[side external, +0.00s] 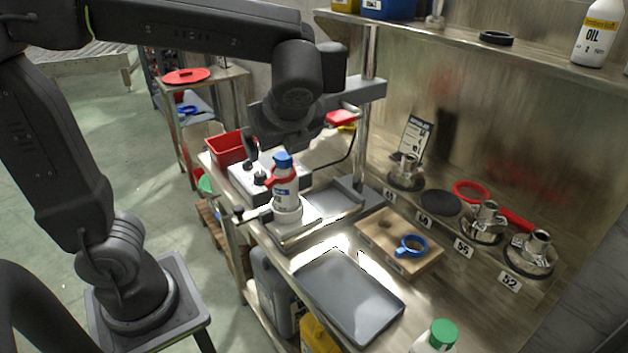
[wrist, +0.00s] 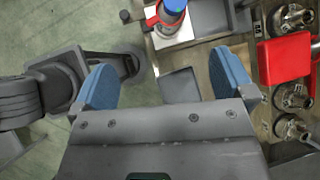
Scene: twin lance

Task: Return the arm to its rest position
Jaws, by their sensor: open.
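My gripper shows in the wrist view (wrist: 165,88) with its two blue-padded fingers wide apart and nothing between them. In the side external view my arm reaches across the top, and its wrist end is above the back of the workbench (side external: 262,235). The fingertips are hard to make out there. A white bottle with a blue cap and a red ring (side external: 284,180) stands upright on the bench fixture below my wrist. The bottle's blue cap (wrist: 173,6) also shows at the top of the wrist view, beyond the fingers.
A grey tray (side external: 348,297) and a wooden block with a blue ring (side external: 372,240) lie on the bench. A metal post (side external: 367,140) rises near my wrist. Several metal fittings stand on the lower shelf, and an oil bottle (side external: 598,32) on the upper shelf. A red bin (side external: 230,149) sits behind.

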